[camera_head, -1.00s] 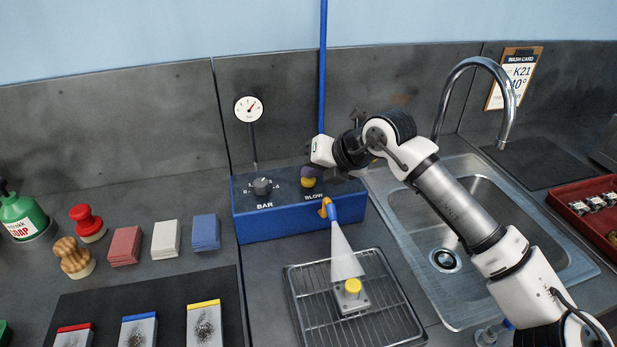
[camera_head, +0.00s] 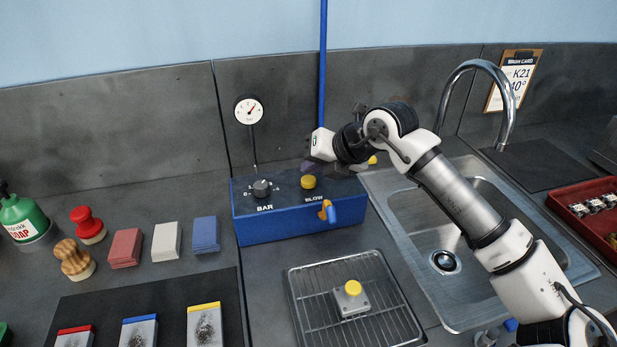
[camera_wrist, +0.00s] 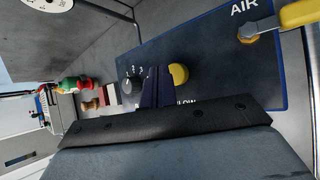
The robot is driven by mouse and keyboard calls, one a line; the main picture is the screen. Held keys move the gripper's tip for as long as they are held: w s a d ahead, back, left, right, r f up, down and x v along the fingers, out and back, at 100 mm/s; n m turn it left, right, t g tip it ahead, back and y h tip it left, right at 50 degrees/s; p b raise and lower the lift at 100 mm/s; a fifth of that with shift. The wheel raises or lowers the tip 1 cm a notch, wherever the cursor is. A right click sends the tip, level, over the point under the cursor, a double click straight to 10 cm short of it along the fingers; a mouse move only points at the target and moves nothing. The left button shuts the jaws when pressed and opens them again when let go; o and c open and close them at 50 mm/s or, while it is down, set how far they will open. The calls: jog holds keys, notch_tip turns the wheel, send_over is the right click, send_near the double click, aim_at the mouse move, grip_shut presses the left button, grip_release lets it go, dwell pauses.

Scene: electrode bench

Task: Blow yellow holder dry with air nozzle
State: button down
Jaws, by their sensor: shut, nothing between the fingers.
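The yellow holder (camera_head: 352,291), a yellow cap on a grey square block, sits on the wire rack (camera_head: 297,310) of the drying tray. The air nozzle (camera_head: 328,211) with its orange tip is on the front of the blue air box (camera_head: 270,226), above the tray, and no air cone shows from it. The yellow BLOW button (camera_head: 308,182) is on top of the box and also shows in the wrist view (camera_wrist: 179,75). My gripper (camera_head: 309,170) is shut and empty, just above and beside the button, apart from it.
The BAR knob (camera_head: 262,187) is left of the button. A sink (camera_head: 470,290) with a tall faucet (camera_head: 508,110) is at right. Coloured pads (camera_head: 166,240) and brushes stand at left. A blue pipe (camera_head: 322,70) rises behind the box.

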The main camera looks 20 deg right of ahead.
aim_at(313, 181)
jog(key=shift+r+p, duration=0.85)
jog(key=shift+r, duration=1.65)
